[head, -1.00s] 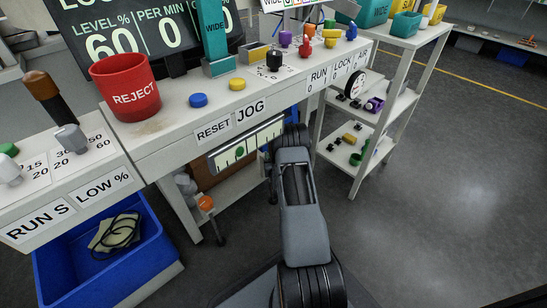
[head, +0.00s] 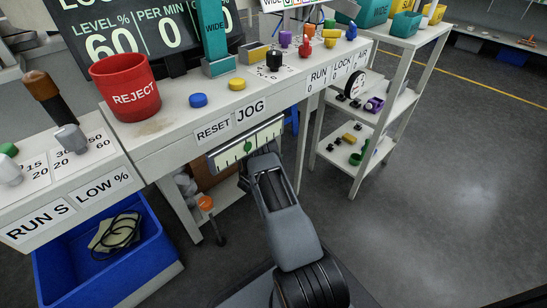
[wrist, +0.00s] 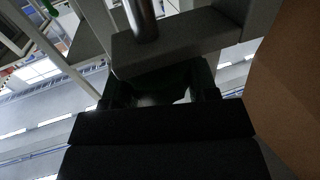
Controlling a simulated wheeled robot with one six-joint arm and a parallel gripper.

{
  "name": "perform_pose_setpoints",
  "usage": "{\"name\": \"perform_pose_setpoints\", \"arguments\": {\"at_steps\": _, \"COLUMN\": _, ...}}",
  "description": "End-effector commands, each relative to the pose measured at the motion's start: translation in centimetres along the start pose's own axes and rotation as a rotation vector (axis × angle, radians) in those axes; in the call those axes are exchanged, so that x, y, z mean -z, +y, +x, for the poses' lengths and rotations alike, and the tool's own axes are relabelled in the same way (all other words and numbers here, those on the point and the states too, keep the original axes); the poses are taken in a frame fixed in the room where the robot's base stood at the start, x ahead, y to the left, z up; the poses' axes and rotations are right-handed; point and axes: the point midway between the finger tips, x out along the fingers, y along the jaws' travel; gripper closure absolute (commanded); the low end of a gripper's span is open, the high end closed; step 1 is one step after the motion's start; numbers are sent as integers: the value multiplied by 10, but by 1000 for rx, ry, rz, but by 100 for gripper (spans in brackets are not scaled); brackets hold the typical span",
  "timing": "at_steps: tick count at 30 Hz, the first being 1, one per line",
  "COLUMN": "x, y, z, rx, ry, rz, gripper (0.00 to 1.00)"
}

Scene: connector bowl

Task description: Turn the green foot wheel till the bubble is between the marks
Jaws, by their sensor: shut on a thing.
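The level strip (head: 262,138) hangs tilted under the bench's front edge in the head view. Its green bubble (head: 247,147) sits near the strip's middle, with thin dark marks along the strip. The marks are too small to place exactly against the bubble. My gripper (wrist: 162,92) shows in the wrist view, shut on a dark, faintly green part that appears to be the green foot wheel (wrist: 165,76). This part lies under a grey block with a metal post. In the head view my arm hides the wheel and the jaws.
The white bench (head: 180,128) stands over my gripper, with a red reject bin (head: 126,88) on it. An orange knob (head: 206,203) is low under the bench. A blue crate (head: 105,265) stands at left, a white shelf (head: 378,120) at right. The floor at right is clear.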

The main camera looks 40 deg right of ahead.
Motion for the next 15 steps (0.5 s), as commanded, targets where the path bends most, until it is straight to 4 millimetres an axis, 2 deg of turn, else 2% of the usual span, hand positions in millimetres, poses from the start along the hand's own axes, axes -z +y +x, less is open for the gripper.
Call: {"name": "perform_pose_setpoints", "arguments": {"at_steps": 15, "x": -1, "y": -1, "z": 0, "rx": -425, "ry": 0, "rz": 1, "gripper": 70}}
